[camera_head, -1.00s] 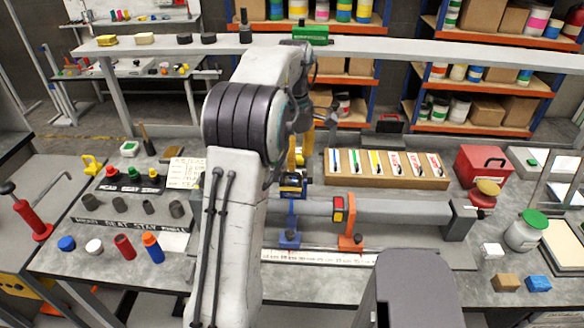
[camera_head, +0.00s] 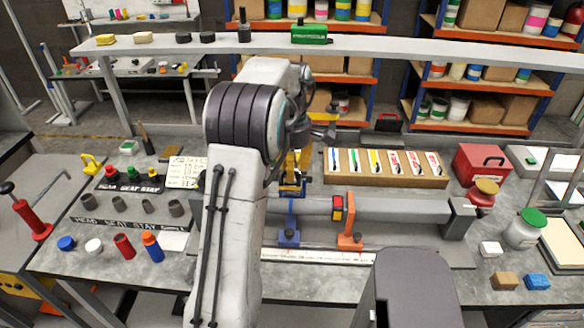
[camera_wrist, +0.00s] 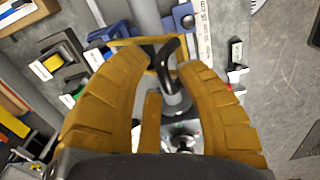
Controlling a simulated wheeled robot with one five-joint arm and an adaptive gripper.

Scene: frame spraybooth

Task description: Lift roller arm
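My gripper (camera_head: 293,172) has yellow fingers and is low over the bench, at the left part of a grey tube fixture (camera_head: 395,210). The wrist view shows the fingers (camera_wrist: 160,55) curved and apart, on either side of a black hooked lever (camera_wrist: 165,65) on a silver post (camera_wrist: 178,100). I take this lever to be the roller arm, but cannot be sure. The lever is close to the right finger; contact cannot be told. In the head view my arm and fingers hide it.
A blue stand (camera_head: 289,228) and an orange stand (camera_head: 350,235) rise by the tube. A tray of coloured strips (camera_head: 440,180) lies behind it. A red box (camera_head: 478,163) and a green-lidded jar (camera_head: 524,232) stand right. Small caps and cylinders fill the left bench.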

